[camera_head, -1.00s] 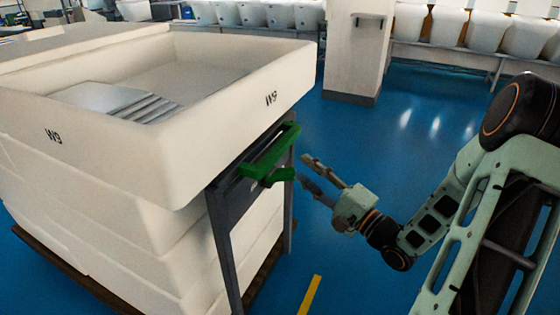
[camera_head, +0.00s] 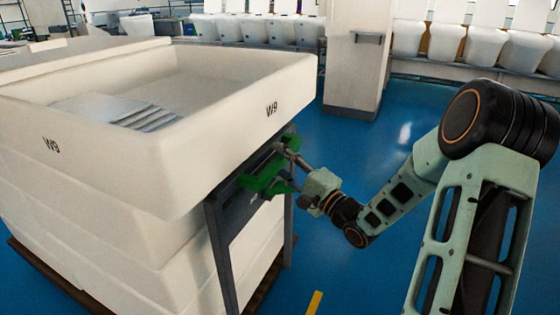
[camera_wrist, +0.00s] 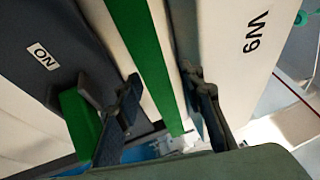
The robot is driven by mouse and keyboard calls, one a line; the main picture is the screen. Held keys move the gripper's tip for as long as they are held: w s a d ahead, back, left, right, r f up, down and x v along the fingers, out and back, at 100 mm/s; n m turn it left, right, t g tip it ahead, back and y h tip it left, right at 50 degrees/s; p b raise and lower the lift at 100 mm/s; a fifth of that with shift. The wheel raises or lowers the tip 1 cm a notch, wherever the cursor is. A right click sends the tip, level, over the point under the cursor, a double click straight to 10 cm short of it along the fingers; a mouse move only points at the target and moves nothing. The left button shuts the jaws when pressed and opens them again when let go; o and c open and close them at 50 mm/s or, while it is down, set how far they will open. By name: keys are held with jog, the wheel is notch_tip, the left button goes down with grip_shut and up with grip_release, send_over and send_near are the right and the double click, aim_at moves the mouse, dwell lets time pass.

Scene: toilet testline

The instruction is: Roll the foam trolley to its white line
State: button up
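The trolley is a large white tub marked W9 (camera_head: 120,165), with grey slabs (camera_head: 125,112) inside, above more white blocks on a dark frame (camera_head: 222,250). A green handle (camera_head: 262,180) sticks out below its right rim. My gripper (camera_head: 286,168) is at this handle. In the wrist view my gripper (camera_wrist: 165,100) has its fingers apart, one on each side of the long green bar (camera_wrist: 145,50); I see gaps between fingers and bar. A smaller green piece (camera_wrist: 78,122) lies beside the left finger. No white floor line shows.
A short yellow floor mark (camera_head: 314,303) lies below my arm. A white pillar (camera_head: 354,60) stands behind, with rows of white toilets (camera_head: 455,40) along the back. Blue floor (camera_head: 400,130) is clear between the trolley and the pillar.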

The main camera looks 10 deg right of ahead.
grip_shut()
dwell(0.3)
